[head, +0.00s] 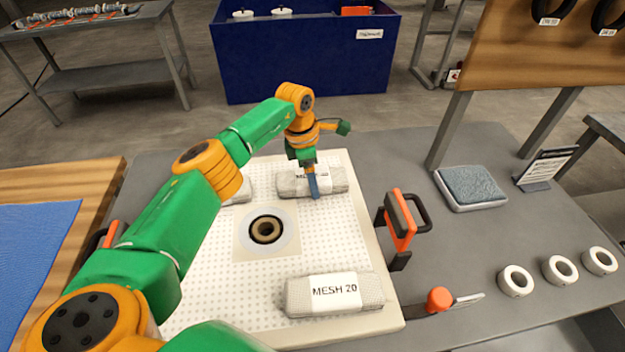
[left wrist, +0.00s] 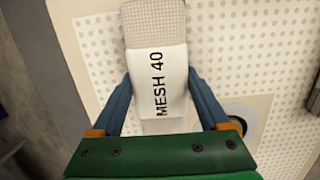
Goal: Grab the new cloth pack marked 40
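The grey mesh pack with a white band, marked MESH 40 in the left wrist view (left wrist: 158,75), lies on the white perforated plate (head: 215,310). In the head view it is the far pack (head: 335,180), its label partly covered by my gripper. My left gripper (head: 312,185) is down over it, with blue fingers on either side of its band (left wrist: 160,82). The fingers are wide apart and close to the pack's sides; firm contact is not clear. A second pack marked MESH 20 (head: 335,294) lies at the plate's near right. My right gripper is not in view.
Another pack (head: 242,188) is partly hidden behind my left arm. A round port (head: 265,229) sits mid-plate. An orange-and-black clamp (head: 400,225) stands at the plate's right edge. An orange-handled scraper (head: 440,299), white rings (head: 558,270) and a grey pad (head: 470,187) lie further right.

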